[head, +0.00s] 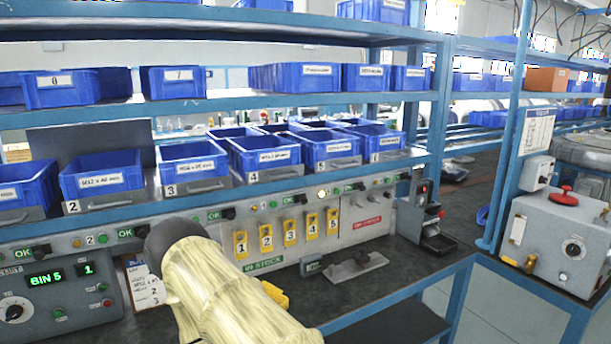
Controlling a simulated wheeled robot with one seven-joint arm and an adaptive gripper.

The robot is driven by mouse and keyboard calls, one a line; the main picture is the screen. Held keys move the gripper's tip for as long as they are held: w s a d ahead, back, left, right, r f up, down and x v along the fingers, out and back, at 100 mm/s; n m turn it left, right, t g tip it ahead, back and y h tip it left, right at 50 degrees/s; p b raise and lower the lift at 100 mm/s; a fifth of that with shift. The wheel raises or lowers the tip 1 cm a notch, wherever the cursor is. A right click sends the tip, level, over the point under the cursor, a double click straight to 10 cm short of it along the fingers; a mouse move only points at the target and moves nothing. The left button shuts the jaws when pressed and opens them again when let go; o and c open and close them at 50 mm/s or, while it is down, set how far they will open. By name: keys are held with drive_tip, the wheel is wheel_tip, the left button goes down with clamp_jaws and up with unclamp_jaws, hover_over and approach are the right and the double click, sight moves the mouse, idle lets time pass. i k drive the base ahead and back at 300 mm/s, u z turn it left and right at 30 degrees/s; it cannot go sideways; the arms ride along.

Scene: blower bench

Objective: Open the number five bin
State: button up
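The number five bin (326,145) is a blue bin on the lower shelf, right of the middle in the head view. A small plate (321,167) marked 5 is at its front lower left, beside a grey front with a handle (340,164). The front looks flush with its neighbours, so the bin seems shut. My arm, in a pale yellow cover with a dark grey end, rises from the bottom, left of and below the bin. My gripper's fingers are not visible.
Bin four (265,153) stands left of bin five, and another blue bin (377,139) stands right. Yellow numbered tags (289,233) hang below the rail. An upper shelf (230,105) runs above the bins.

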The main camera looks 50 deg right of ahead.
sight(323, 150)
drive_tip(key=u, duration=1.85)
drive_tip(key=k, duration=1.35)
drive_tip(key=z, duration=2)
drive_tip(key=i, duration=0.5)
